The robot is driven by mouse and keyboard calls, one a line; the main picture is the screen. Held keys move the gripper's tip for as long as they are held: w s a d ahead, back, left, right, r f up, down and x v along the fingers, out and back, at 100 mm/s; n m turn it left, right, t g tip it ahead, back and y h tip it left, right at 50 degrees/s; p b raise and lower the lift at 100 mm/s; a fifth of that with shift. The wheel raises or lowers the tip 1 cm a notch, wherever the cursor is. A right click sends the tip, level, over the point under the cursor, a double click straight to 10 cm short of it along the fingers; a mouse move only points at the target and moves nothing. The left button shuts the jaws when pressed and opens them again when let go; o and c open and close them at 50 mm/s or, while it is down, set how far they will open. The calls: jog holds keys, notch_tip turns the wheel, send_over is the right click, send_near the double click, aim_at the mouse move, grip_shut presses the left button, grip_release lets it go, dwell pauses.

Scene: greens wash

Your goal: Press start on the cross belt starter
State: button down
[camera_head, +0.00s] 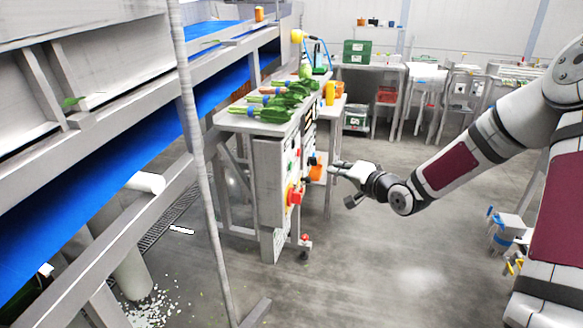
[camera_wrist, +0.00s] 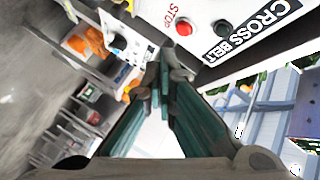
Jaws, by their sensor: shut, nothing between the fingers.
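The cross belt starter (camera_wrist: 238,50) is a pale panel at the top of the wrist view, with a black CROSS BELT label (camera_wrist: 262,28). A red button (camera_wrist: 184,27) sits beside the word STOP, and a dark round button (camera_wrist: 222,28) lies between it and the label. I cannot read any start marking. My gripper (camera_wrist: 163,78) is shut and empty, its fingertips pointing toward the panel below the red button in the picture. In the head view my gripper (camera_head: 334,170) is to the right of the control cabinet (camera_head: 270,185); contact cannot be told.
Leafy greens (camera_head: 276,113) lie on the bench above. A blue conveyor belt (camera_head: 90,170) runs along the left. Floor (camera_head: 400,255) right of the cabinet is clear.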

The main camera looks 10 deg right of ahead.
aim_at(290, 166)
jog(key=shift+a, duration=0.1)
jog(key=w+a+b, duration=0.4)
jog(key=a+b, duration=0.1)
jog(key=a, duration=0.2)
jog(key=shift+w+a+b, duration=0.2)
jog(key=shift+b, duration=0.2)
jog(key=shift+a, duration=0.1)
dwell(1.3)
jog(key=shift+w+a, duration=0.2)
jog(key=shift+a, duration=0.1)
jog(key=shift+w+a, duration=0.25)
jog(key=shift+a, duration=0.2)
dwell(0.7)
dwell(0.4)
jog(key=shift+s+d+p, duration=0.45)
jog(key=shift+d+p, duration=0.25)
jog(key=shift+d, duration=0.1)
